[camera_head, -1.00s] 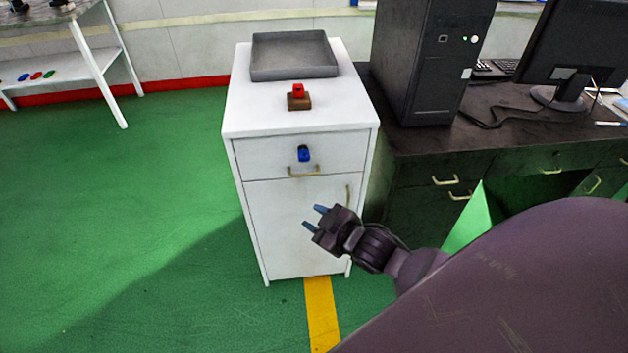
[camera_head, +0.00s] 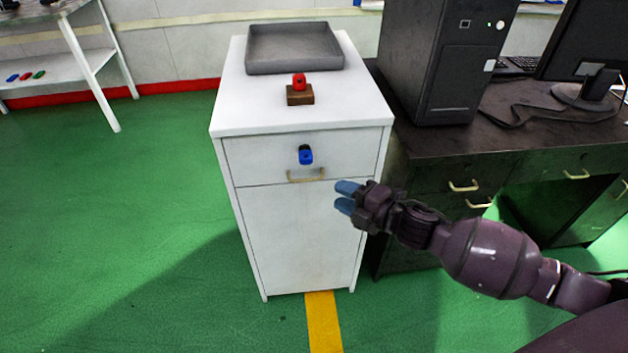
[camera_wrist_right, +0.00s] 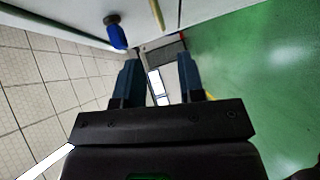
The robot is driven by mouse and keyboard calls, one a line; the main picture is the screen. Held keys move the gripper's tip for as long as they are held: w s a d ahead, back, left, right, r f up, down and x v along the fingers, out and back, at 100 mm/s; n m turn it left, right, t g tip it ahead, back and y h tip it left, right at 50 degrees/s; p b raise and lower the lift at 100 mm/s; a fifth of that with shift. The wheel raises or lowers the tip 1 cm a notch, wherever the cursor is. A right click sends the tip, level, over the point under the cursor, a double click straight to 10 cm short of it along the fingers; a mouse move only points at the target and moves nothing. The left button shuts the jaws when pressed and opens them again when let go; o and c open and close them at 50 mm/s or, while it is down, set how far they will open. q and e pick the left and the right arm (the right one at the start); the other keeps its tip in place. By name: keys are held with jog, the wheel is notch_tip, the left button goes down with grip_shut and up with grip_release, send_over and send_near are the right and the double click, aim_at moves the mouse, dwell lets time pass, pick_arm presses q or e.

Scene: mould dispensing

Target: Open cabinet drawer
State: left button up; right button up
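The white cabinet (camera_head: 232,128) stands in the middle of the head view. Its top drawer (camera_head: 255,155) is shut, with a brass handle (camera_head: 305,177) on its front and a blue lock-like piece (camera_head: 306,156) above that. My right gripper (camera_head: 345,197) is in front of the cabinet, right of the handle and slightly lower, its fingers pointing left. In the right wrist view my right gripper (camera_wrist_right: 158,72) has its fingers apart with nothing between them. The handle (camera_wrist_right: 157,14) and the blue piece (camera_wrist_right: 117,36) show beyond the fingertips, not touched. My left gripper is out of view.
A grey tray (camera_head: 295,66) and a brown block (camera_head: 300,97) with a red piece (camera_head: 299,81) are on the cabinet top. A dark desk (camera_head: 430,140) with a computer tower (camera_head: 440,60) stands close on the right. Green floor (camera_head: 110,230) is clear on the left.

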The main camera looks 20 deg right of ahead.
pick_arm(q)
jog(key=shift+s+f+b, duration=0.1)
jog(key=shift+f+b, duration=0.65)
jog(key=shift+b, duration=0.2)
pick_arm(e)
jog(key=x, duration=0.9)
jog(key=shift+w, duration=0.35)
jog(key=shift+a+f, duration=0.1)
jog(key=shift+c, duration=0.3)
grip_shut()
